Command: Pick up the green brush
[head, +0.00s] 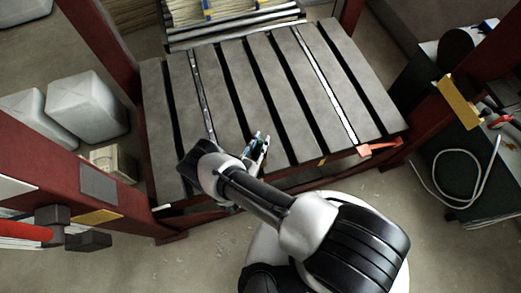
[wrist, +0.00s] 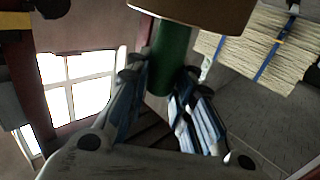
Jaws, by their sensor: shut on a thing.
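The green brush (wrist: 171,55) shows in the wrist view as a green cylinder between my fingers, with a wide tan part (wrist: 195,10) at its far end, cut off by the top edge. My gripper (wrist: 160,82) is shut on the green part, one finger on each side. In the head view my gripper (head: 259,145) is over the near middle of the slatted table (head: 235,60). I cannot make out the brush in the head view, and its lower end is hidden between the fingers.
An orange-red object (head: 378,148) lies at the table's front right edge. Red posts (head: 100,45) stand around the table. White containers (head: 85,105) stand at the left. A dark bench (head: 460,150) with a white cable stands at the right. The slats look otherwise bare.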

